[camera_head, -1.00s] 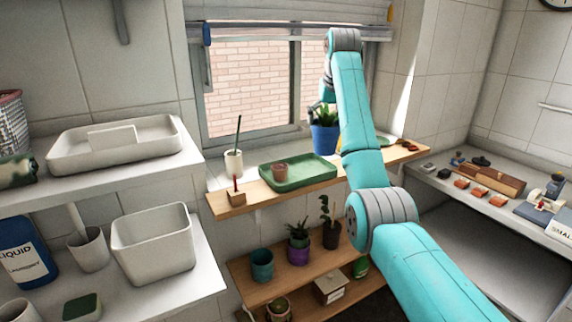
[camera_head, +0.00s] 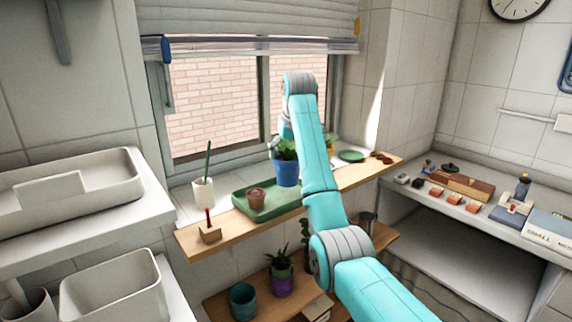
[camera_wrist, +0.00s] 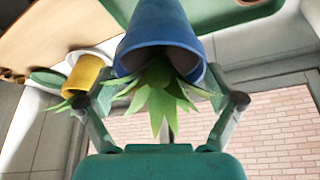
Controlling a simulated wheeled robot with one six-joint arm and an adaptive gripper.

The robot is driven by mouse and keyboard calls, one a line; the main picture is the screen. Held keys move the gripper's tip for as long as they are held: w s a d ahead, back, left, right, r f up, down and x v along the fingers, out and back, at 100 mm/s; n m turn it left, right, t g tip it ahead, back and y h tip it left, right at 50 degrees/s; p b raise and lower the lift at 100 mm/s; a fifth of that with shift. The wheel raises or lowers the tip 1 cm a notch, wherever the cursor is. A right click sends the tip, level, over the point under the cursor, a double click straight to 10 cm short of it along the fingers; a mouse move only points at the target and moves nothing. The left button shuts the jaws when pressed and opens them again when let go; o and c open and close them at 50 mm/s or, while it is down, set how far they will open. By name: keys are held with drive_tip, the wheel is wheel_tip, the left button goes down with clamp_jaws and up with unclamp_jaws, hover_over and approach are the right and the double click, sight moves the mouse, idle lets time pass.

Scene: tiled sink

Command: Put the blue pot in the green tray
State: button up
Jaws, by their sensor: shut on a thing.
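The blue pot (camera_head: 287,174) holds a spiky green plant and looks upright in the head view. My gripper (camera_wrist: 163,82) is shut on it; in the wrist view the fingers are on either side of the pot (camera_wrist: 160,38) near its rim. The green tray (camera_head: 246,211) lies on the wooden sill shelf and holds a small brown pot (camera_head: 256,198). The blue pot overlaps the tray's right end in the head view; I cannot tell its height above it. The tray's edge (camera_wrist: 205,22) also shows in the wrist view.
A yellow pot (camera_wrist: 88,77) and a green saucer (camera_head: 351,156) are to the right in the head view. The window is behind. Potted plants stand on the shelf below.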

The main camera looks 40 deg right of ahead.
sight(289, 163)
drive_tip(key=shift+f, duration=1.7)
drive_tip(key=shift+f, duration=0.1)
drive_tip(key=o, duration=1.5)
